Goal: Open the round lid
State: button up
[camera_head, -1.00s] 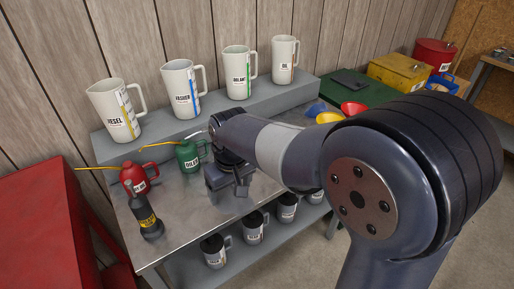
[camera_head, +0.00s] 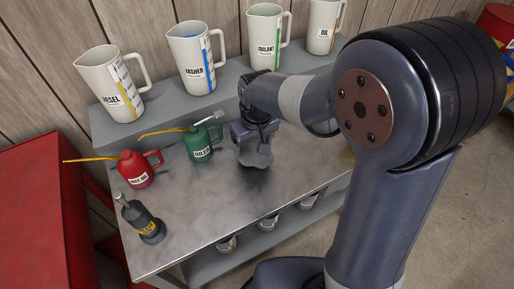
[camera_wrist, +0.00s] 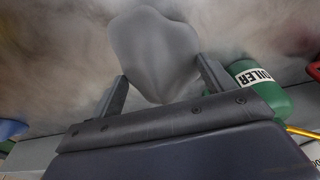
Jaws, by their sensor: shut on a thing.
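My gripper (camera_head: 254,138) is over the metal bench top, to the right of the green oiler can (camera_head: 201,143). In the wrist view its two fingers (camera_wrist: 163,85) are shut on a smooth grey lobed thing (camera_wrist: 155,50). The grey thing also shows below the gripper in the head view (camera_head: 257,158). I cannot tell whether it is a lid, or whether it touches the bench. A round red container (camera_head: 496,22) is cut off at the top right edge, and its top is not clear.
Several labelled pitchers, one marked diesel (camera_head: 111,86), stand on the raised back shelf (camera_head: 155,125). A red oil can (camera_head: 135,169) and a dark bottle (camera_head: 150,226) stand at the bench's left. Lidded mugs (camera_head: 265,221) sit on the lower shelf. The front of the bench top (camera_head: 225,205) is clear.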

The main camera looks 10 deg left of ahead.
aim_at(253, 153)
jog(key=shift+f, duration=2.15)
jog(key=shift+f, duration=0.25)
jog(key=o, duration=0.9)
jog(key=shift+r, duration=0.1)
jog(key=shift+o, duration=0.2)
